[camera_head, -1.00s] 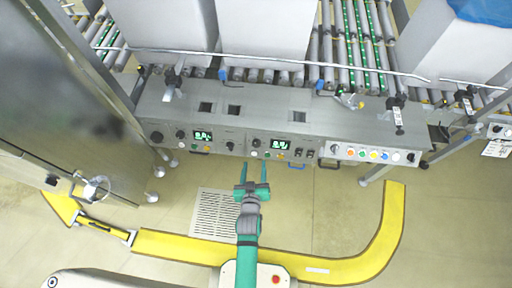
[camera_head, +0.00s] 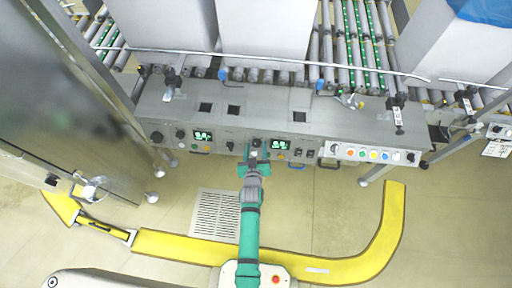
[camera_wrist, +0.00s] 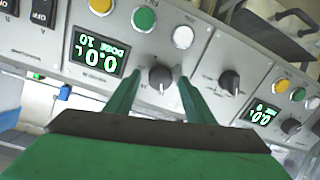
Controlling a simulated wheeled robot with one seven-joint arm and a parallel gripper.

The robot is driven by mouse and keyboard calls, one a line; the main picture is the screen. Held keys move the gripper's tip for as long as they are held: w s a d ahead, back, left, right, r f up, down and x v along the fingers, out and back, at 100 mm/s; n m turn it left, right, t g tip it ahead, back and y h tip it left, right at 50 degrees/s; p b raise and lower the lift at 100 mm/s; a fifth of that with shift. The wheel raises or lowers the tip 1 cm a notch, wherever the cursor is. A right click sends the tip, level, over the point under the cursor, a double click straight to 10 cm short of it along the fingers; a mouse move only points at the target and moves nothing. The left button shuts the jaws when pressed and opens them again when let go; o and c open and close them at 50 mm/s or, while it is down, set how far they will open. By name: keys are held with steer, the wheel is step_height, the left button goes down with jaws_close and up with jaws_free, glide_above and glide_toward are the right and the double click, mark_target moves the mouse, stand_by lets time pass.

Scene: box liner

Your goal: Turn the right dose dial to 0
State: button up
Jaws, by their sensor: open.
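The right dose dial (camera_wrist: 160,77) is a dark round knob with a pale pointer mark, next to a lit green display (camera_wrist: 97,53). The camera is turned over, so the display's digits appear upside down; they look like zeros, but I cannot read them surely. In the head view the dial (camera_head: 257,142) sits left of its display (camera_head: 281,145), on the grey panel's front. My gripper (camera_wrist: 160,80) is open, with one green finger on each side of the dial. I cannot tell whether the fingers touch it. In the head view my gripper (camera_head: 254,158) reaches the panel front.
A second dark knob (camera_wrist: 229,82) and another green display (camera_wrist: 262,113) lie on the neighbouring panel. Coloured buttons (camera_wrist: 144,19) and black switches (camera_wrist: 44,11) are close by.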

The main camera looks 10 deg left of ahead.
steer(key=shift+w, duration=0.15)
steer(key=c, duration=1.1)
steer(key=shift+o, duration=0.2)
